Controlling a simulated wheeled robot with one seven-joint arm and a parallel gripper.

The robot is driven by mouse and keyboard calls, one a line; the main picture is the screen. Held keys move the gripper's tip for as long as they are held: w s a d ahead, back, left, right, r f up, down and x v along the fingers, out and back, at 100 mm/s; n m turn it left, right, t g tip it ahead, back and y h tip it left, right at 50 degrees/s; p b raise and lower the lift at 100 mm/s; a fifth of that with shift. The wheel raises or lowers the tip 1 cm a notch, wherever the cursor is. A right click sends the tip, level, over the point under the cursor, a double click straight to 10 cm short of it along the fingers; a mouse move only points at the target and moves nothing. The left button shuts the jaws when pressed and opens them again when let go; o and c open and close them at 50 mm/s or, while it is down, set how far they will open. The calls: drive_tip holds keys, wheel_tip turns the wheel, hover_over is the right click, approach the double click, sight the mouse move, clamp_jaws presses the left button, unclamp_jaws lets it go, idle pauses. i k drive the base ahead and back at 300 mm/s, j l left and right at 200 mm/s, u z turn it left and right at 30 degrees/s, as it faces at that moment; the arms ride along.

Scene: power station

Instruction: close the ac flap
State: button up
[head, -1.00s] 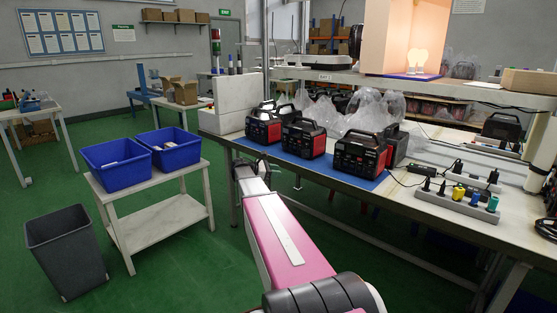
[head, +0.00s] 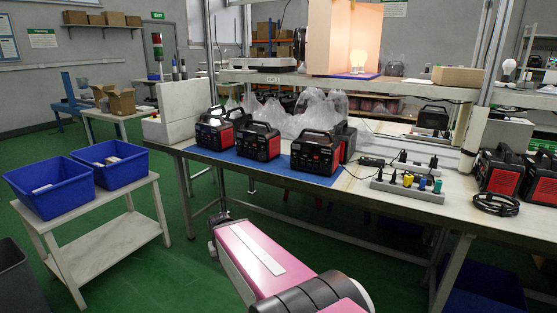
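Several black-and-red power stations stand upright on the workbench in the head view. Three are in a row on a blue mat (head: 232,160): the left one (head: 214,131), the middle one (head: 258,143) and the right one (head: 314,153). Another is partly hidden behind the right one. Two more stand at the bench's right end (head: 497,172) (head: 541,180). No AC flap can be made out at this size. My gripper (head: 224,217) is at the far end of my pink arm, in front of the bench's front edge and apart from the power stations. Its fingers are too small and foreshortened to read.
Two blue bins (head: 55,190) (head: 110,165) sit on a low white table (head: 93,243) at the left. A socket strip (head: 407,190) and a coiled black cable (head: 496,204) lie on the bench. A shelf (head: 300,76) runs above it. Green floor lies open between table and bench.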

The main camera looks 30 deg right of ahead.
sight(261, 157)
drive_tip(key=i+j+z, duration=0.15)
drive_tip(key=j+z, duration=0.25)
drive_tip(key=i+j+z, duration=0.1)
drive_tip(key=z, duration=0.25)
drive_tip(key=j+z, duration=0.4)
